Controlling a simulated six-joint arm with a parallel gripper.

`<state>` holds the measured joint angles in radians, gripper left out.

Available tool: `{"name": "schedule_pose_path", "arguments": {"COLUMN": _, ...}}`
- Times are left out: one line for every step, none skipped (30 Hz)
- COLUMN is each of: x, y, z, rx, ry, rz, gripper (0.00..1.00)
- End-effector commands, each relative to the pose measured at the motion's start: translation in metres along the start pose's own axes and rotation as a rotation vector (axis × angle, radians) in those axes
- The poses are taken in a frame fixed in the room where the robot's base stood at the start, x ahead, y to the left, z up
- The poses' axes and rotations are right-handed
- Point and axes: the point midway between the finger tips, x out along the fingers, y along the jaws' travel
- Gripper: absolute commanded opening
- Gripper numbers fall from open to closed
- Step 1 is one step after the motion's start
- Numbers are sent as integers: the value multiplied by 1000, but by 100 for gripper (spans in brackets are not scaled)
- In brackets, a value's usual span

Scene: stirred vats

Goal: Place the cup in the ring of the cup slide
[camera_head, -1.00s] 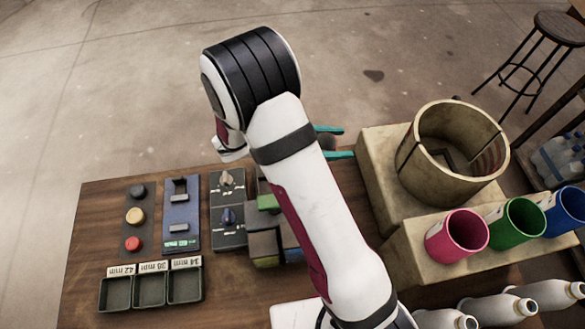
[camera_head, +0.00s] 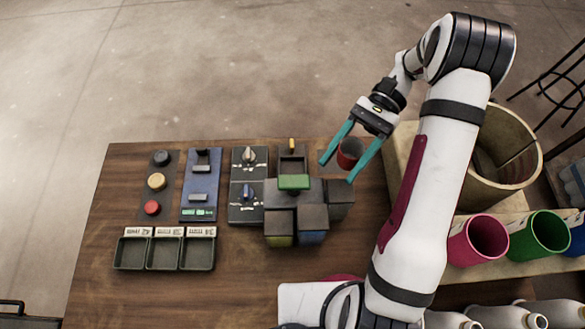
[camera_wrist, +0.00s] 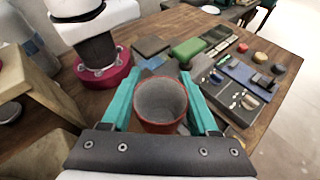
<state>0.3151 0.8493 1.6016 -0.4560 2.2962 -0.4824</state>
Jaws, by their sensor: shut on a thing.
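A red cup (camera_head: 349,154) with a grey inside is held between the teal fingers of my gripper (camera_head: 336,171). In the wrist view, the cup (camera_wrist: 160,103) sits mouth toward the camera between both fingers. My gripper is shut on the cup, right of a dark block assembly (camera_head: 310,190) with green, yellow and blue parts. The cup appears above the table's right part; its height cannot be told. A narrow dark channel (camera_head: 292,160) with an orange piece lies at the assembly's back, but I cannot tell if it is the cup slide. No ring can be made out clearly.
A knob panel (camera_head: 247,188), a blue panel (camera_head: 200,185) and a button strip (camera_head: 157,180) stand left of the assembly. Trays (camera_head: 164,254) lie in front of them. A large round vat (camera_head: 510,150) and coloured cups (camera_head: 478,240) stand to the right. The table's left front is clear.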

Motion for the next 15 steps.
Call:
{"name": "schedule_pose_path", "arguments": {"x": 4, "y": -8, "z": 3, "rx": 31, "ry": -8, "rz": -78, "gripper": 8}}
{"name": "schedule_pose_path", "arguments": {"x": 5, "y": -15, "z": 6, "rx": 54, "ry": -14, "rz": -134, "gripper": 8}}
{"name": "schedule_pose_path", "arguments": {"x": 6, "y": -25, "z": 9, "rx": 88, "ry": -20, "rz": -215, "gripper": 8}}
{"name": "schedule_pose_path", "arguments": {"x": 7, "y": -33, "z": 11, "rx": 114, "ry": -26, "rz": -278, "gripper": 8}}
{"name": "schedule_pose_path", "arguments": {"x": 6, "y": -41, "z": 14, "rx": 142, "ry": -32, "rz": -341, "gripper": 8}}
{"name": "schedule_pose_path", "arguments": {"x": 3, "y": -52, "z": 18, "rx": 177, "ry": -40, "rz": -429, "gripper": 8}}
{"name": "schedule_pose_path", "arguments": {"x": 5, "y": -61, "z": 19, "rx": 200, "ry": -46, "rz": -479, "gripper": 8}}
{"name": "schedule_pose_path", "arguments": {"x": 14, "y": -71, "z": 18, "rx": 215, "ry": -52, "rz": -508, "gripper": 8}}
{"name": "schedule_pose_path", "arguments": {"x": 21, "y": -83, "z": 16, "rx": 237, "ry": -57, "rz": -556, "gripper": 8}}
{"name": "schedule_pose_path", "arguments": {"x": 26, "y": -92, "z": 15, "rx": 253, "ry": -61, "rz": -593, "gripper": 8}}
{"name": "schedule_pose_path", "arguments": {"x": 29, "y": -99, "z": 14, "rx": 268, "ry": -64, "rz": -630, "gripper": 8}}
{"name": "schedule_pose_path", "arguments": {"x": 32, "y": -108, "z": 11, "rx": 288, "ry": -68, "rz": -676, "gripper": 8}}
{"name": "schedule_pose_path", "arguments": {"x": 34, "y": -114, "z": 9, "rx": 302, "ry": -71, "rz": -707, "gripper": 8}}
{"name": "schedule_pose_path", "arguments": {"x": 36, "y": -119, "z": 7, "rx": 313, "ry": -72, "rz": -736, "gripper": 8}}
{"name": "schedule_pose_path", "arguments": {"x": 36, "y": -125, "z": 5, "rx": 326, "ry": -75, "rz": -768, "gripper": 8}}
